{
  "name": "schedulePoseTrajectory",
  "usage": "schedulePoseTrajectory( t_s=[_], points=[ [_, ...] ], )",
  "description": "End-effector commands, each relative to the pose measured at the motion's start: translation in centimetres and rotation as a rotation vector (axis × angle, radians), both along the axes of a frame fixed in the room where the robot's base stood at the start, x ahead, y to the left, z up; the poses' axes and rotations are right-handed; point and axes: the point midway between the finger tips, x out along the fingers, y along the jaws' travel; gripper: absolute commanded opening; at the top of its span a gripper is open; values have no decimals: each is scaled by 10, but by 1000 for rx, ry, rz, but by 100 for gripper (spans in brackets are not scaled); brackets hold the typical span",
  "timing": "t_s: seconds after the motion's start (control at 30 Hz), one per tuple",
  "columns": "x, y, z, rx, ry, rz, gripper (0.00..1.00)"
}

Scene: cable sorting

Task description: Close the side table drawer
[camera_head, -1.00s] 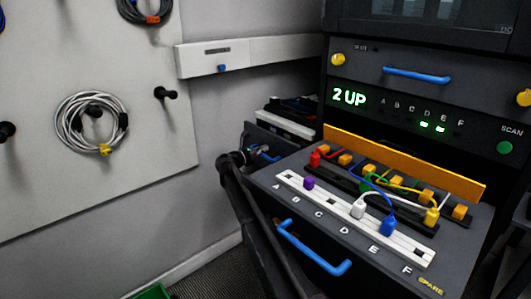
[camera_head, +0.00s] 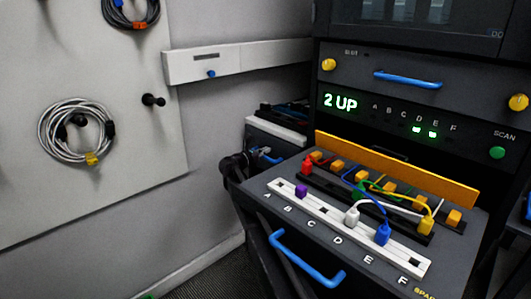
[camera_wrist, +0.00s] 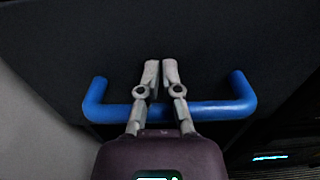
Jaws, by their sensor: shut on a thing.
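The side table (camera_head: 277,128) stands left of the rack, with a pale top edge and a dark drawer front (camera_head: 290,149). In the wrist view the drawer front (camera_wrist: 205,35) is a dark panel with a blue bar handle (camera_wrist: 232,108). My gripper (camera_wrist: 160,66) is shut on this handle near its middle, with its fingertips close together and pointing at the panel. In the head view my gripper (camera_head: 256,153) is small, and blue shows beside it. How far the drawer stands out is hard to tell, since my arm and the rack's tray hide part of it.
A pulled-out rack tray (camera_head: 405,276) with a blue handle (camera_head: 300,262), plugs and short cables juts out close to the right of my arm. A pegboard (camera_head: 60,200) with coiled cables (camera_head: 75,132) is on the left wall. Carpet (camera_head: 220,285) shows below.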

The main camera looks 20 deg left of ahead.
Motion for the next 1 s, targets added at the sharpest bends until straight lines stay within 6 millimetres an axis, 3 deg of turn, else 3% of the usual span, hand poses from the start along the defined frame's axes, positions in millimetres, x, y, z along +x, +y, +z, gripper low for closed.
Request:
schedulePoseTrajectory(
  t_s=[0.03, 0.17, 0.47, 1.0],
  points=[
    [10, -2, 2, -7, -6, 0, 0],
    [8, 0, 2, -8, -5, 1, 0],
    [-9, 7, 2, -5, -4, 0, 0],
    [-88, 41, 1, -2, -2, -4, 0]
  ],
)
